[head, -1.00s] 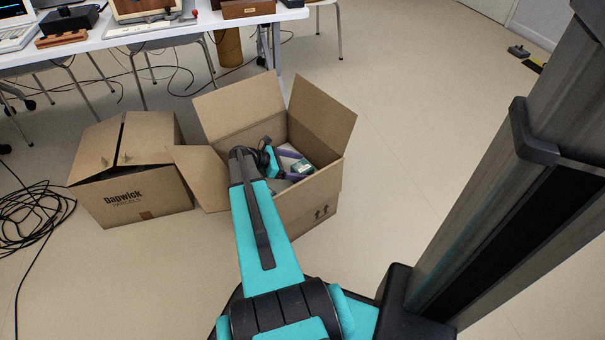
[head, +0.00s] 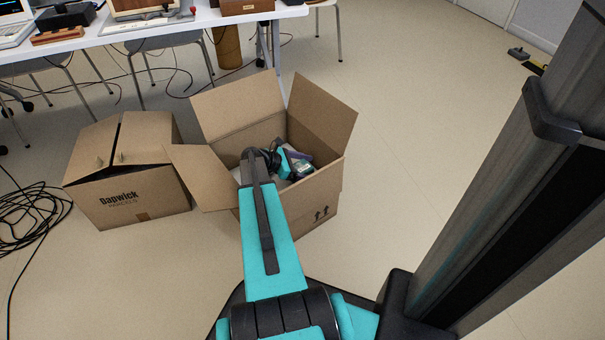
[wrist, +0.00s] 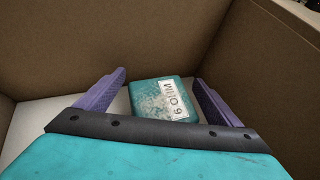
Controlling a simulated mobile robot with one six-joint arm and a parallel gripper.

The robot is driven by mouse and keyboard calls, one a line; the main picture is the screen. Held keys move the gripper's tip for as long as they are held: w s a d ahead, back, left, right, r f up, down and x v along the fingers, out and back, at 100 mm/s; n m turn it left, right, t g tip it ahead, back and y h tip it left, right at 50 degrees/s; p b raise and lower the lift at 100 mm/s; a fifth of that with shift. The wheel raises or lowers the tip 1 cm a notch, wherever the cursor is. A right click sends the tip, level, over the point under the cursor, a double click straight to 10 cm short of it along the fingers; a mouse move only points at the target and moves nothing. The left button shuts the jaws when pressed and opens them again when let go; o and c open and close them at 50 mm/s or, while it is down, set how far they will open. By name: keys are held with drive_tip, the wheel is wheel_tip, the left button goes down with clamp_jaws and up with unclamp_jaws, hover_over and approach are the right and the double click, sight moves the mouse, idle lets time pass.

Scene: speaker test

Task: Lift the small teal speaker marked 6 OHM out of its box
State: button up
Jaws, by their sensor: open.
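The small teal speaker (wrist: 150,101) lies in the box, with worn paint and a white label reading 6 OHM that appears turned around in the wrist view. My gripper (wrist: 158,77) is open, its two purple fingers on either side of the speaker, with a visible gap on the left; on the right the gap is narrow. I cannot tell whether the fingers reach down past its top. In the head view my gripper (head: 300,157) is inside the open cardboard box (head: 318,207), and the speaker (head: 303,171) shows small and partly hidden.
The open box's flaps stand up and out around my arm. Black cables (head: 30,212) lie on the floor farther left. A white table (head: 110,38) stands behind.

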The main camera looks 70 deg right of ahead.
drive_tip(key=c, duration=1.5)
drive_tip(key=shift+r, duration=0.15)
wheel_tip(320, 180, up, 18)
drive_tip(key=p, duration=0.7)
drive_tip(key=shift+p, duration=0.4)
drive_tip(key=shift+w, duration=0.1)
